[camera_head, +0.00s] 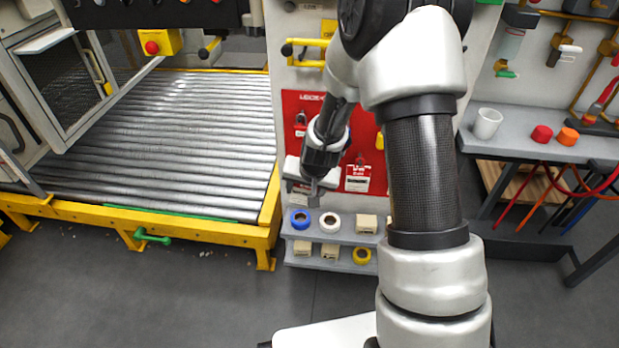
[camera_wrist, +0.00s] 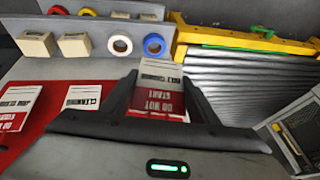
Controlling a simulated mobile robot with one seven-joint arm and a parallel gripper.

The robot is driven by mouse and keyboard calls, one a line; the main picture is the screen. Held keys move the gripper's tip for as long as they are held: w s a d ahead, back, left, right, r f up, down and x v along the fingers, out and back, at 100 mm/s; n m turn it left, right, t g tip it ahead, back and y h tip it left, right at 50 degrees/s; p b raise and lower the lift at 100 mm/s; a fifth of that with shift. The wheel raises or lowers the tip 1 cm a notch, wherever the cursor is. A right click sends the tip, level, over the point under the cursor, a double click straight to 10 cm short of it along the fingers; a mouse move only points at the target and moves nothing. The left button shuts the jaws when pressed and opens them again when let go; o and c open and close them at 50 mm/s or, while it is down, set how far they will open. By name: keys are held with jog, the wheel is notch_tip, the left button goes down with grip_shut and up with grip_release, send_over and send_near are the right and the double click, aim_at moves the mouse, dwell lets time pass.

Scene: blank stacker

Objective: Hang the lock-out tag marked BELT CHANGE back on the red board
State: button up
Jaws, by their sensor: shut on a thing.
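My gripper (camera_head: 314,192) is in front of the lower left part of the red board (camera_head: 311,104). In the wrist view its fingers (camera_wrist: 160,100) are shut on a red-and-white tag (camera_wrist: 160,82) with DO NOT START upside down; its small lower print is not clearly readable. The red board (camera_wrist: 48,112) is left of the fingers there. It bears a tag that reads CLEANING (camera_wrist: 84,98) and another tag (camera_wrist: 17,103) at the far left. In the head view a hung tag (camera_head: 357,180) shows right of my gripper, which hides part of the board.
A grey shelf (camera_head: 345,238) under the board holds tape rolls (camera_head: 300,219) and small boxes (camera_head: 366,223). A roller conveyor (camera_head: 160,140) with a yellow frame stands left. A bench (camera_head: 515,140) with a cup (camera_head: 487,123) stands right.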

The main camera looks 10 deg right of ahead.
jog(key=shift+w+f, duration=0.2)
jog(key=shift+f, duration=0.3)
jog(key=w+d+f+b, duration=0.1)
jog(key=w+d+f, duration=0.1)
jog(key=w, duration=0.7)
jog(key=shift+d, duration=0.45)
jog(key=shift+w, duration=0.1)
dwell(0.7)
jog(key=o, duration=1.1)
jog(key=shift+r, duration=0.1)
